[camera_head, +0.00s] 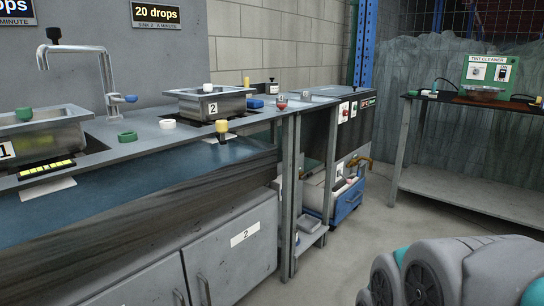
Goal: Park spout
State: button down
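The metal spout (75,48) rises from the counter between the two sinks. It bends over to the left, and its downturned end hangs above the area of sink 1 (70,122). A black knob (53,34) sits on top near that end. A small blue handle (130,98) is on the right of the spout's upright. Sink 2 (222,98) is further right, and the spout points away from it. My gripper is not in view. Grey and teal rounded parts at the lower right look like my own arm.
Cabinets stand below. A bench (475,180) with a green panel (489,70) stands at right. The floor between is open.

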aim_at(53, 33)
jog(key=u, duration=1.2)
jog(key=l+u, duration=0.45)
jog(key=l, duration=0.7)
jog(key=i, duration=0.05)
